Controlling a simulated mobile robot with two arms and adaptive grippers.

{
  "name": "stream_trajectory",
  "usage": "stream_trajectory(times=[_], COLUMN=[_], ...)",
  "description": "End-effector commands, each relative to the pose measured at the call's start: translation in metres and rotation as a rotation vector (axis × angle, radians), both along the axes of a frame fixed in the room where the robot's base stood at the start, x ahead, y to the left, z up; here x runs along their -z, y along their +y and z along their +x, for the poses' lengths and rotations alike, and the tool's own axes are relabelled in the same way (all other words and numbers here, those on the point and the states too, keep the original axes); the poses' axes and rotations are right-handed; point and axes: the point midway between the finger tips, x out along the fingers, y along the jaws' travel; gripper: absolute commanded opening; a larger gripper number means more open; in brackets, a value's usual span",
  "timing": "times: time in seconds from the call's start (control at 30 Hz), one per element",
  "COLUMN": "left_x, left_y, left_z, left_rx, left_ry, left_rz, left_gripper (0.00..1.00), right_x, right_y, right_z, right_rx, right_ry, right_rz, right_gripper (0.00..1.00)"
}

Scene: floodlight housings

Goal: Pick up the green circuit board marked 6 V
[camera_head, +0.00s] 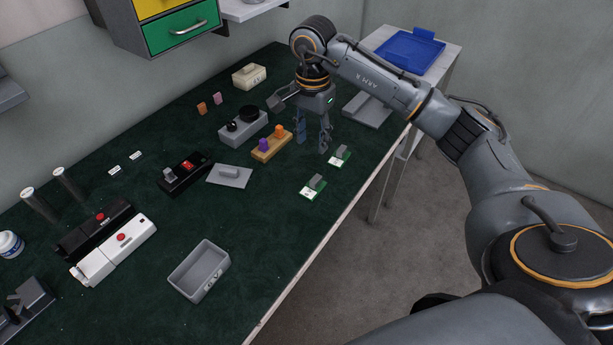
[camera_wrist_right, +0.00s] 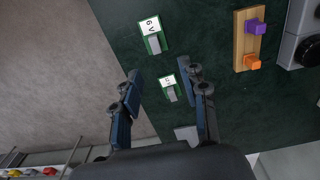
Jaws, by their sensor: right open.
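The green circuit board marked 6 V (camera_wrist_right: 152,37) lies flat on the dark green bench, with a white label and a grey block on it. I take it to be the nearer of two such boards (camera_head: 313,188) in the head view. A second green board (camera_head: 340,157) lies just beyond it. This one shows between my fingers in the right wrist view (camera_wrist_right: 170,90), its label too small to read. My right gripper (camera_head: 313,143) is open and empty above the bench, fingers pointing down, beyond the 6 V board and apart from it. My left gripper is not in view.
A wooden block with purple and orange pieces (camera_head: 271,148) lies left of the boards. A grey plate (camera_head: 230,176) and an empty grey bin (camera_head: 200,272) are farther left and nearer. The bench's front edge runs right of the boards. A blue tray (camera_head: 410,50) is at the back right.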

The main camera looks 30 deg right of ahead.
Motion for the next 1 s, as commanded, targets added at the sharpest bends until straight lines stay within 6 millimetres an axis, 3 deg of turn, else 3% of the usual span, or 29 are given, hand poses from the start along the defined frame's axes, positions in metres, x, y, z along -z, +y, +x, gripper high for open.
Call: stream_trajectory(times=[0.2, 0.33, 0.53, 0.7, 0.83, 1.0], left_x=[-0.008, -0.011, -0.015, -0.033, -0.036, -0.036], left_y=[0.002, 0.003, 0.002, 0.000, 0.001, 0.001], left_z=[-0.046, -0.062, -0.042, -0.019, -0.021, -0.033], left_rx=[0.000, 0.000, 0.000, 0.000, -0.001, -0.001], left_ry=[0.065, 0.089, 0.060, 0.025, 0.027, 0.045], left_rz=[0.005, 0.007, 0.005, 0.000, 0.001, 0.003], left_gripper=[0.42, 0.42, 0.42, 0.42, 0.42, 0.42], right_x=[0.044, 0.064, 0.077, 0.099, 0.117, 0.127], right_y=[0.001, 0.001, 0.001, 0.000, 0.000, -0.001], right_z=[-0.002, -0.002, -0.002, -0.007, -0.006, -0.005], right_rx=[-0.002, 0.000, -0.001, -0.001, 0.000, -0.001], right_ry=[0.007, 0.003, 0.002, 0.006, 0.003, -0.001], right_rz=[0.004, 0.005, 0.006, 0.006, 0.006, 0.005], right_gripper=[0.43, 0.43, 0.43, 0.43, 0.43, 0.43])
